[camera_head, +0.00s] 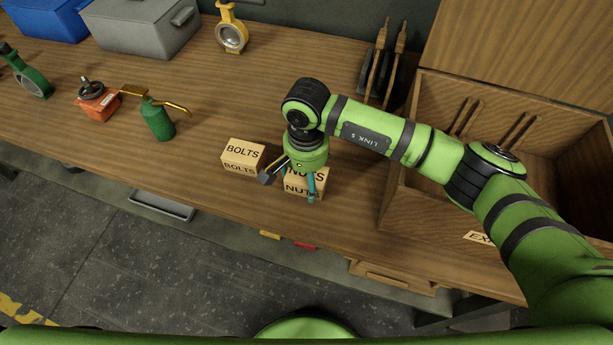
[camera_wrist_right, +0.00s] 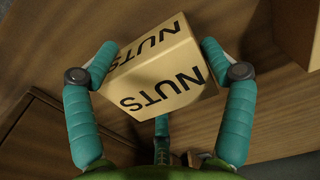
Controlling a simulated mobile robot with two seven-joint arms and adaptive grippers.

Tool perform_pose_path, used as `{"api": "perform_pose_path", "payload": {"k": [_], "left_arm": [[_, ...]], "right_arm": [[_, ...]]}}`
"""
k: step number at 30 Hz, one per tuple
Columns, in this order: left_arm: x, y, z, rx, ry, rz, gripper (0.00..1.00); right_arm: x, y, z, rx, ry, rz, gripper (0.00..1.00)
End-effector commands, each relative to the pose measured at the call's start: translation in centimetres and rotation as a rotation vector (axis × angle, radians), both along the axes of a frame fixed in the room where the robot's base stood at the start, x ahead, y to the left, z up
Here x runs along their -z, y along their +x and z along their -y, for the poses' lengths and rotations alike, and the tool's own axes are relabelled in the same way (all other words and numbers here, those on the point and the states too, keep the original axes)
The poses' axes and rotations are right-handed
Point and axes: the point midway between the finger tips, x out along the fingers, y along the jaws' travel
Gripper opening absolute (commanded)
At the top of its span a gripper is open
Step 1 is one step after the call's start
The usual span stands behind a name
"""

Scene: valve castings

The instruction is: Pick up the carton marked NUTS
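The carton marked NUTS (camera_head: 304,187) is a small tan box with black lettering, near the front edge of the wooden bench. My right gripper (camera_head: 290,183) is just over it, pointing down, and covers part of its top. In the right wrist view the carton (camera_wrist_right: 165,75) lies between the two side fingers of my right gripper (camera_wrist_right: 155,52), whose tips are close to its sides. The third finger is straight and below the carton in the picture. The fingers look spread; firm contact does not show. My left gripper is not in view.
A carton marked BOLTS (camera_head: 242,156) stands close to the left. A wooden crate (camera_head: 397,222) is at the right under my right arm. The bench's front edge is near.

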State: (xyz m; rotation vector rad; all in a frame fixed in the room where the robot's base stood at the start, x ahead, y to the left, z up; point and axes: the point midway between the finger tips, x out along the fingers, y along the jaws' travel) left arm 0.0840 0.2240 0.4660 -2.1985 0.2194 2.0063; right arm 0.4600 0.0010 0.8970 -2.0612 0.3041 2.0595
Motion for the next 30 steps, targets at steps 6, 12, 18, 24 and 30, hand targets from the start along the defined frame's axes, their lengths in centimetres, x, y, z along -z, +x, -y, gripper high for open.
{"api": "perform_pose_path", "payload": {"k": [6,12,18,24,30], "left_arm": [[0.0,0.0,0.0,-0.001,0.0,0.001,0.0],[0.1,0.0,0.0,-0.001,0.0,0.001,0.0],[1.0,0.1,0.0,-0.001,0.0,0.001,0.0],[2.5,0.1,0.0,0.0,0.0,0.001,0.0],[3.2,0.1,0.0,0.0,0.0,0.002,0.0]], "right_arm": [[0.0,0.0,0.1,0.001,-0.005,-0.001,0.2],[0.0,0.0,0.2,0.002,-0.007,-0.003,0.2],[-2.2,0.2,0.2,0.0,-0.005,0.005,0.2],[-6.3,0.2,0.1,0.0,-0.003,0.005,0.2],[-9.2,0.1,0.1,0.0,-0.003,0.002,0.2]]}}
